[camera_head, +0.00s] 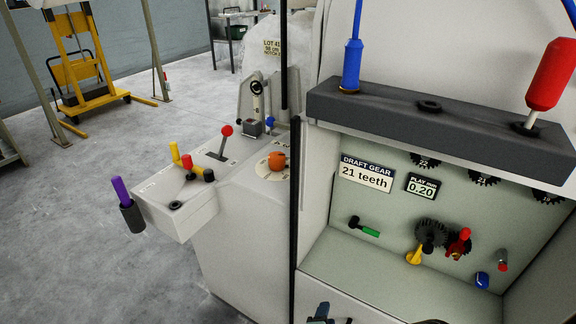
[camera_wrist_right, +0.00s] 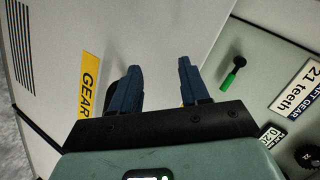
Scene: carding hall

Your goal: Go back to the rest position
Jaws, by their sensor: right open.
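My right gripper (camera_wrist_right: 159,66) is open in the right wrist view. Its two dark blue fingers stand apart with nothing between them, in front of a pale machine panel with a yellow GEAR label (camera_wrist_right: 88,82). In the head view only a small dark blue part of it (camera_head: 321,313) shows at the bottom edge, below the open gear compartment. I cannot tell from these views whether the fingers touch the panel. My left gripper is in neither view.
The gear compartment (camera_head: 350,262) holds gears, a green-handled lever (camera_head: 366,229) and a yellow knob (camera_head: 414,255). A dark shelf (camera_head: 400,113) above carries blue and red handled tools. A lever console (camera_head: 172,219) juts out left. The floor (camera_head: 90,220) is open further left.

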